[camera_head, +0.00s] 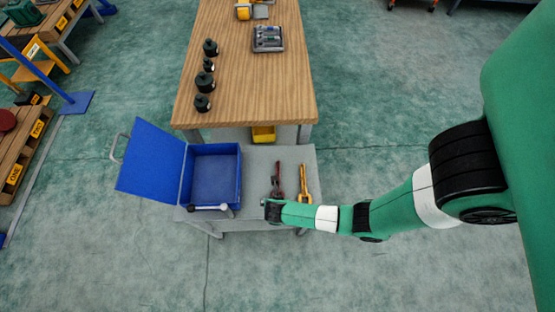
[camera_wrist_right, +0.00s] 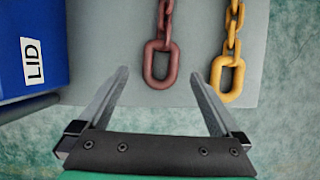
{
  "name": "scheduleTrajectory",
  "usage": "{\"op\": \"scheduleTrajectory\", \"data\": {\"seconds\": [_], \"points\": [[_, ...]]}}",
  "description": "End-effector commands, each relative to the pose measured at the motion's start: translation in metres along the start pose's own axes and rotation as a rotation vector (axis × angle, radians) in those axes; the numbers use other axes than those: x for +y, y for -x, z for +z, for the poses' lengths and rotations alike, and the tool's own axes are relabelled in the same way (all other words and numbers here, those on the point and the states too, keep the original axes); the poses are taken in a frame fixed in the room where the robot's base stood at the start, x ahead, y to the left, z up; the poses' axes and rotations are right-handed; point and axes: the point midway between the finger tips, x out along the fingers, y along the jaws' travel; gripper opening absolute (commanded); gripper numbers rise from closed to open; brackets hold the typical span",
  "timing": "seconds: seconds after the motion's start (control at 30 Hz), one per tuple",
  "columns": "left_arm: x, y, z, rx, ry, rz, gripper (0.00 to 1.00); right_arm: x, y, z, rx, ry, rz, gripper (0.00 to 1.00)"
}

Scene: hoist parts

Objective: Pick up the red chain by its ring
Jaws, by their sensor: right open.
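The red chain (camera_head: 277,181) lies on the grey table near its front edge, beside the yellow chain. In the right wrist view the red chain's large end ring (camera_wrist_right: 161,61) hangs towards me, ahead of the fingers and roughly centred between them. In the head view my right gripper (camera_head: 268,206) is at the near end of the red chain. My left gripper is not in view.
The yellow chain (camera_wrist_right: 228,72) lies just right of the red one. A blue box (camera_head: 213,174) with its lid (camera_head: 152,162) open stands on the left of the grey table (camera_head: 258,158). A wooden table (camera_head: 245,95) with dark weights stands behind.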

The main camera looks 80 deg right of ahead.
Motion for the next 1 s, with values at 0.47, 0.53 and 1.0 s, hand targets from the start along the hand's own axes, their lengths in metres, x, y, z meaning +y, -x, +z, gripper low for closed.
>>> {"op": "scheduleTrajectory", "data": {"seconds": [0.47, 0.53, 1.0], "points": [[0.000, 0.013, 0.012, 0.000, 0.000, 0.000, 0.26, -0.001, -0.033, -0.001, 0.000, 0.000, 0.000, 0.93], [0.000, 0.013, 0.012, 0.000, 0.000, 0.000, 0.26, -0.001, -0.032, -0.001, 0.000, 0.000, 0.000, 0.80], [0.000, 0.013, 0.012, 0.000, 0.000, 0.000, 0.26, -0.001, -0.032, -0.001, 0.000, 0.000, 0.000, 0.00]]}}
